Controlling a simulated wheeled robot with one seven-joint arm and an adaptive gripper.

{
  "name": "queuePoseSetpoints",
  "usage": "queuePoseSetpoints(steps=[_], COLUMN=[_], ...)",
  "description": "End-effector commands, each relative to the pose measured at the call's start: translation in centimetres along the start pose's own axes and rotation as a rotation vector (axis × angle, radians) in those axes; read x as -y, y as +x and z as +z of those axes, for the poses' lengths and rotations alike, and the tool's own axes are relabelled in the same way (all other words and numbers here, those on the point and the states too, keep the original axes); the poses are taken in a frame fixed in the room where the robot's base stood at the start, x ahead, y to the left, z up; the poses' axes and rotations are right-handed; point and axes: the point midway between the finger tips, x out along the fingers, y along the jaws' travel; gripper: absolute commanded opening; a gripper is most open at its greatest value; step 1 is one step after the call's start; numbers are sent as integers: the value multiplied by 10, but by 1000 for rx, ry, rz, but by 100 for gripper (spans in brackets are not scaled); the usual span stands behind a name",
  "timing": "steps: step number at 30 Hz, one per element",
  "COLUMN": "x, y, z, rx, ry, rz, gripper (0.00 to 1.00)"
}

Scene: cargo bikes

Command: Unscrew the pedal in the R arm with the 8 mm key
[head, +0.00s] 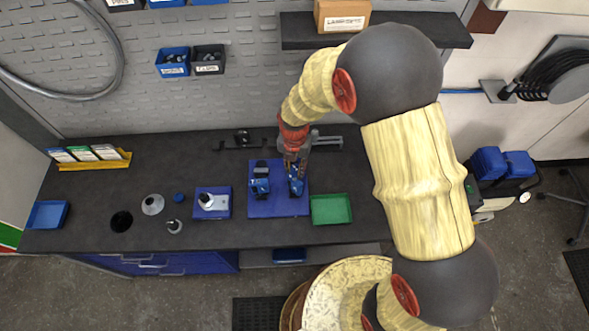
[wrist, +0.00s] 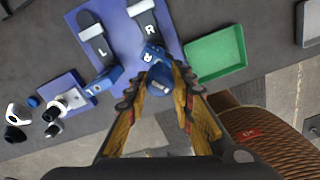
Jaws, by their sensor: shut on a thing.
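My gripper (wrist: 162,92) is shut on a blue, round-ended piece (wrist: 160,76) that looks like the handle of the key. Its size mark is not readable. The piece is right beside the R block; the key's tip and the pedal's screw are hidden. In the head view my gripper (head: 296,168) is over the mat's right part.
A green tray (head: 331,209) stands right of the mat, and a blue stand (head: 213,203) to its left. A rack (head: 241,144) stands behind the mat.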

Motion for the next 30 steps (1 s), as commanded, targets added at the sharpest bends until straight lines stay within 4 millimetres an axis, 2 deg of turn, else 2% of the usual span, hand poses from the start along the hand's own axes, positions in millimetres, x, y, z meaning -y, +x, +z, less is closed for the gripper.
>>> queuePoseSetpoints(steps=[14, 24, 30], x=[-2, -3, -3], y=[-6, -6, -6], z=[3, 3, 3], rx=[6, 6, 5], ry=[23, 417, 555], rz=[5, -1, -4], gripper=[0, 0, 0])
